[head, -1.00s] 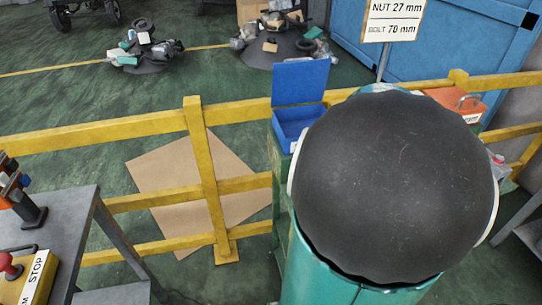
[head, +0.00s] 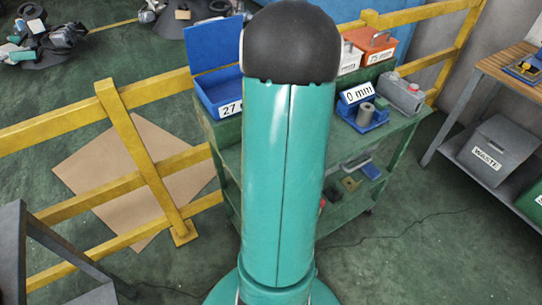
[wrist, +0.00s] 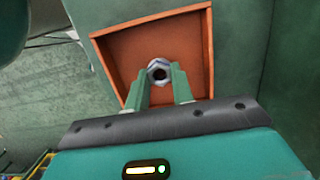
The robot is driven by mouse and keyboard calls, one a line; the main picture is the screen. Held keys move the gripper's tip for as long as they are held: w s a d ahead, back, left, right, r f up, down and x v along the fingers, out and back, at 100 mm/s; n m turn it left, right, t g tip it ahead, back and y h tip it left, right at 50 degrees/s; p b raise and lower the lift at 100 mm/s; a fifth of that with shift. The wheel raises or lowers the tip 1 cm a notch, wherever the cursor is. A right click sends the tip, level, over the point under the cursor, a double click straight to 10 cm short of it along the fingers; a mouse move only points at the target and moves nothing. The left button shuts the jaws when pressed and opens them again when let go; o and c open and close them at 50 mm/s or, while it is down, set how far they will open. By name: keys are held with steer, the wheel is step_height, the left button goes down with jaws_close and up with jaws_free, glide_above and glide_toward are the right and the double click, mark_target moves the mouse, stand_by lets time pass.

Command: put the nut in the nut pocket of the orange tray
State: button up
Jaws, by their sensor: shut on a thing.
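In the wrist view, my gripper (wrist: 159,84) is shut on the nut (wrist: 159,64), a small metal ring with a dark hole, held at the fingertips. The orange tray (wrist: 203,24) is a square, raised-rim tray seen behind the fingers and nut. The nut lies over the tray's inner area in the picture; its height above the floor cannot be told. The near side of the tray is hidden by my gripper, and no separate nut pocket can be made out. In the head view, my arm hides my gripper, the nut and the tray.
A green cart (head: 390,150) carries an open blue bin (head: 215,98), an orange box (head: 371,44), a blue holder (head: 362,118) and a grey case (head: 402,95). A yellow railing (head: 140,150) runs behind. A waste bin (head: 497,150) stands on the right bench's shelf.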

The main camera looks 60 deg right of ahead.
steer(key=o, duration=1)
steer(key=shift+f, duration=0.1)
step_height(320, 180, up, 12)
steer(key=d, duration=0.2)
steer(key=w+a+r+n+h, duration=0.1)
steer(key=w+a+r+n, duration=0.25)
steer(key=a, duration=0.35)
steer(key=w+a+r+n+t, duration=0.1)
steer(key=w+a+r+n, duration=0.1)
steer(key=w+a+n, duration=0.3)
steer(key=w+a+r+n+h, duration=0.1)
steer(key=a+r+n, duration=0.1)
steer(key=a, duration=0.6)
steer(key=s+a+r+n+t, duration=0.1)
steer(key=a+n, duration=0.3)
steer(key=a, duration=0.2)
steer(key=s+a+r+n+t, duration=0.1)
steer(key=a+n, duration=0.4)
steer(key=a, duration=0.2)
steer(key=s+a+r+n+t, duration=0.1)
steer(key=a+n, duration=0.3)
steer(key=a, duration=0.3)
steer(key=shift+s+a+r+n+t, duration=0.1)
steer(key=shift+s+r+n+t, duration=0.15)
steer(key=shift+n+t, duration=0.1)
